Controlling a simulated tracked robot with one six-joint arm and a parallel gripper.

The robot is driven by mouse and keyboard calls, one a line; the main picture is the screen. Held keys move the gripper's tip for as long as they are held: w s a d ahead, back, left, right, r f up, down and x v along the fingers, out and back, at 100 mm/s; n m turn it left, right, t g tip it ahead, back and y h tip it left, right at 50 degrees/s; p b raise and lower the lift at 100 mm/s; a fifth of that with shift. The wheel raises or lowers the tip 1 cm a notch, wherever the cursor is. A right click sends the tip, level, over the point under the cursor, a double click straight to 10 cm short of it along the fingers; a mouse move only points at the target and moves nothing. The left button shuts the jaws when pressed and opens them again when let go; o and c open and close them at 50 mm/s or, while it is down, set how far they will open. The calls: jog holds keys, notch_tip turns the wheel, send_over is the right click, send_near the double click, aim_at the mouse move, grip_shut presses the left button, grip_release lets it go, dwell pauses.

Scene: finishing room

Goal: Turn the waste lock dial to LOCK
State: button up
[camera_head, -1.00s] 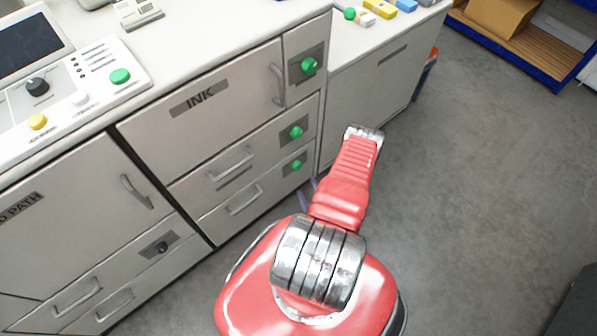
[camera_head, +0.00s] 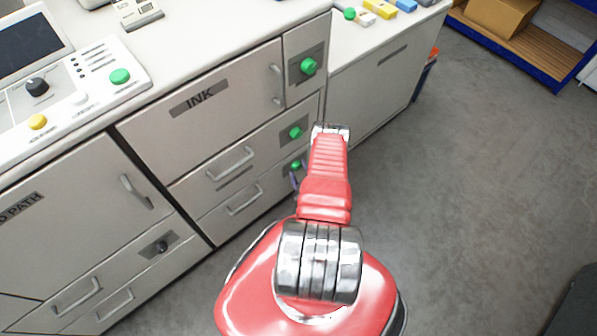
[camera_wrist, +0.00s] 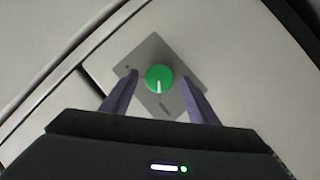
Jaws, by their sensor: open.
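In the wrist view a round green dial (camera_wrist: 160,79) with a white pointer mark sits on a grey square plate (camera_wrist: 148,54); its lettering is too small to read. My gripper (camera_wrist: 163,88) is open, with its purple fingers on either side of the dial and apart from it. In the head view my gripper (camera_head: 295,180) shows partly, beside the lowest green dial (camera_head: 296,165) on the cabinet front. My red arm hides part of that area. I cannot read which dial is the waste lock.
Another green dial (camera_head: 295,132) is just above, and a third (camera_head: 308,66) is beside the INK door (camera_head: 200,110). Drawer handles (camera_head: 243,200) stick out to the left. A black dial (camera_head: 162,247) is on the left cabinet. The floor (camera_head: 470,200) at right is clear.

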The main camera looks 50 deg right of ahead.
jog(key=shift+c, duration=0.6)
jog(key=c, duration=0.9)
jog(key=shift+a, duration=0.1)
